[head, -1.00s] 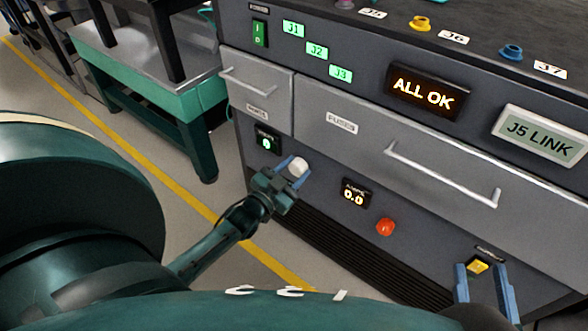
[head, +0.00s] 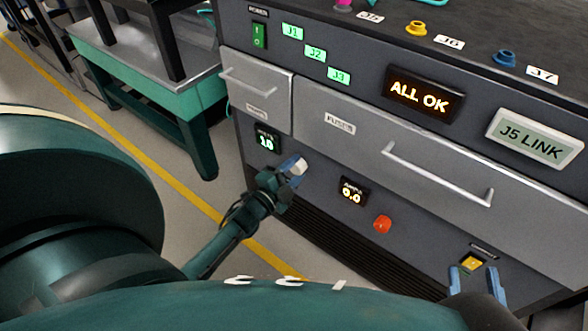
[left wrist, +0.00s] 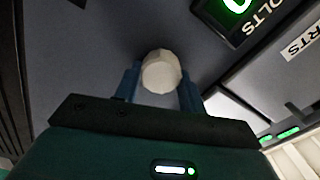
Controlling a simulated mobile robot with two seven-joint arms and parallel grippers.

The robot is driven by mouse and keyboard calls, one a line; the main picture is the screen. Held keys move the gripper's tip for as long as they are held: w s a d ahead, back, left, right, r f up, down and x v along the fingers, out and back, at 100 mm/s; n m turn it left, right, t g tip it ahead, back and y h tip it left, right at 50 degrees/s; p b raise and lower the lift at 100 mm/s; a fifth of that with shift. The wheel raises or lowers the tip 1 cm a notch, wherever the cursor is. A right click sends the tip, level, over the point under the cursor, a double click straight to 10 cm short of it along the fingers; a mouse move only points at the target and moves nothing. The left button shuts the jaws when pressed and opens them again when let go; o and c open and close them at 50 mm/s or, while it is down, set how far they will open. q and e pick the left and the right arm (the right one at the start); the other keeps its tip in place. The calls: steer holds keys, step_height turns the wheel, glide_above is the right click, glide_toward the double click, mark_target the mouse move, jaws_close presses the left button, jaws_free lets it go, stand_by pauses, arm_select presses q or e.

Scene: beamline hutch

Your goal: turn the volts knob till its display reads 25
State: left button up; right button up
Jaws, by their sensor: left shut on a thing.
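The white faceted volts knob (head: 300,165) is on the cabinet front. My left gripper (head: 293,169) is shut on it, and the left wrist view shows the blue fingers on both sides of the knob (left wrist: 161,73). The volts display (head: 266,141) is up and left of the knob and appears to read 10 in small green digits. In the left wrist view the display (left wrist: 237,4) is cut off by the top edge.
A wide drawer (head: 360,145) with a bar handle is above. An ALL OK display (head: 419,96) and a J5 LINK panel (head: 535,138) are higher up. A green bench (head: 150,85) stands left.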

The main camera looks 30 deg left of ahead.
arm_select(q)
steer(key=m+b, duration=0.1)
steer(key=m, duration=0.3)
steer(key=shift+f+m, duration=0.15)
steer(key=shift+m, duration=0.25)
steer(key=m+b, duration=0.1)
steer(key=m, duration=0.2)
steer(key=shift+f+m, duration=0.1)
steer(key=shift+m, duration=0.2)
steer(key=shift+m+b, duration=0.45)
steer(key=shift+m, duration=0.25)
arm_select(e)
steer(key=shift+w+a+r+y, duration=0.1)
steer(key=shift+w+a+y, duration=0.05)
steer(key=shift+a+y, duration=0.15)
arm_select(q)
steer(key=o, duration=1)
steer(key=shift+c, duration=0.2)
steer(key=shift+s, duration=0.1)
